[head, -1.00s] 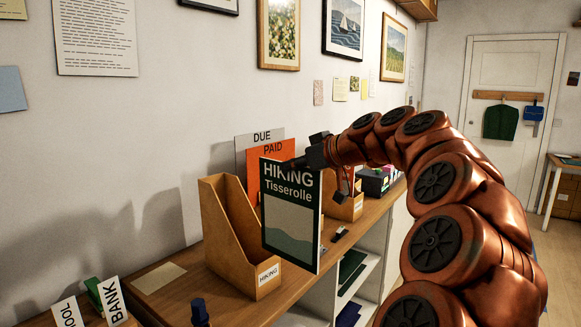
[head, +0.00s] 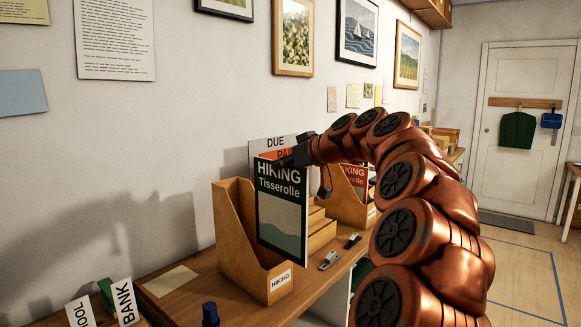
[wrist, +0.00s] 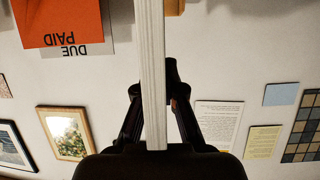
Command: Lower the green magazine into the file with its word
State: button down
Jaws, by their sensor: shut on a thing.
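The green magazine (head: 282,215), with "HIKING Tisserolle" on its cover, hangs upright from my gripper (head: 296,156) in the head view. My gripper is shut on its top edge. In the wrist view the magazine shows edge-on as a pale strip (wrist: 151,70) between the fingers (wrist: 160,105). The wooden file labelled HIKING (head: 230,235) stands on the counter, just left of and partly behind the magazine. The magazine's lower part overlaps the file's right side in the picture. I cannot tell whether its bottom is over the opening.
Another wooden file (head: 350,205) holding a red magazine (head: 355,178) stands behind, to the right. DUE and PAID cards are behind the magazine. A stapler (head: 329,260) lies on the counter. SCHOOL-like and BANK (head: 126,302) tabs are at front left.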

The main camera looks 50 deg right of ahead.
aim_at(255, 170)
jog(key=w+d, duration=0.1)
jog(key=w, duration=1.1)
jog(key=shift+p, duration=0.45)
jog(key=shift+w+d, duration=0.1)
jog(key=shift+f+b, duration=0.4)
jog(key=shift+b, duration=0.2)
dwell(0.4)
jog(key=shift+f+b, duration=1.65)
jog(key=shift+f, duration=0.15)
jog(key=shift+f+b, duration=1.3)
jog(key=shift+f, duration=0.15)
